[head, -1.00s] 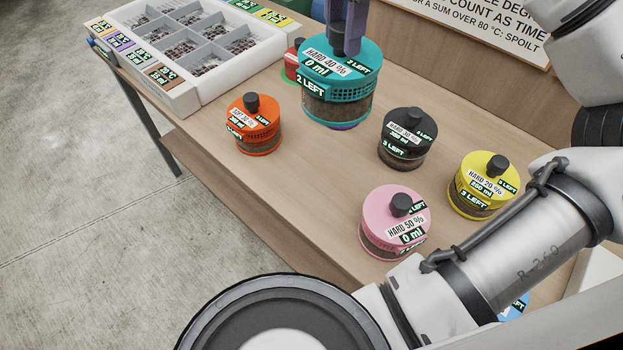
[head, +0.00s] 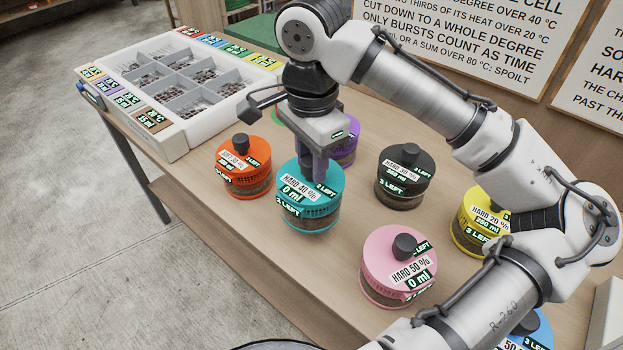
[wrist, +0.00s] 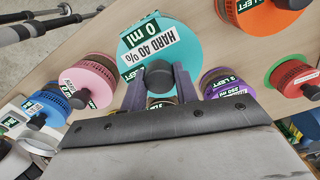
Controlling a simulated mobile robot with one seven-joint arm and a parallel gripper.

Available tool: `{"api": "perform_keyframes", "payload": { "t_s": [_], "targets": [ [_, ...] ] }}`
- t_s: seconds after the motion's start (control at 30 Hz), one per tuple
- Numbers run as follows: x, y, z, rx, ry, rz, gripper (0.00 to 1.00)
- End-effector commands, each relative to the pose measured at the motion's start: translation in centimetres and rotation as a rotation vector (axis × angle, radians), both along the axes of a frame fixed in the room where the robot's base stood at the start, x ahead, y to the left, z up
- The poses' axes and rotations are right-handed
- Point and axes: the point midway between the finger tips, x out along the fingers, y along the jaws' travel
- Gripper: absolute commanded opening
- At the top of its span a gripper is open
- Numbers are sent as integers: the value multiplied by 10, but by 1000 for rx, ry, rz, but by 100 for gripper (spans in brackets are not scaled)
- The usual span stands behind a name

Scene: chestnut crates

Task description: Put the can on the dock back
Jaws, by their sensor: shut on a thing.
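A teal can (head: 305,215) with a black knob reads "HARD 40 %" and "0 ml". It stands about upright between the orange can and the pink can. My gripper (head: 320,168) is over it, pointing down, with its fingers shut on the knob. The wrist view shows the knob (wrist: 158,77) between the two fingers and the teal lid (wrist: 185,50) beyond them. I cannot tell whether the can's base touches the table (head: 235,225). I cannot make out a dock; the can may hide what lies beneath it.
Close around it are the orange can (head: 243,175), purple can (head: 347,150), black can (head: 403,185) and pink can (head: 385,285). A yellow can (head: 465,240) and a blue can (head: 540,330) stand right. A white compartment tray (head: 165,125) holds chestnuts at the back left.

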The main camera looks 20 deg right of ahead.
Motion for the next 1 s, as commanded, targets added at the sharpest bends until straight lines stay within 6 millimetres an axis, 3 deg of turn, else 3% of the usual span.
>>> {"api": "perform_keyframes", "payload": {
  "t_s": [0.17,0.43,0.83,0.87,1.0],
  "targets": [
    [0,0,-10,2,-2,0,0],
    [0,0,-45,1,-1,0,0],
    [0,0,-51,2,-2,1,0],
    [0,0,-50,1,-1,1,34],
    [0,0,-50,0,-1,1,51]
  ]
}}
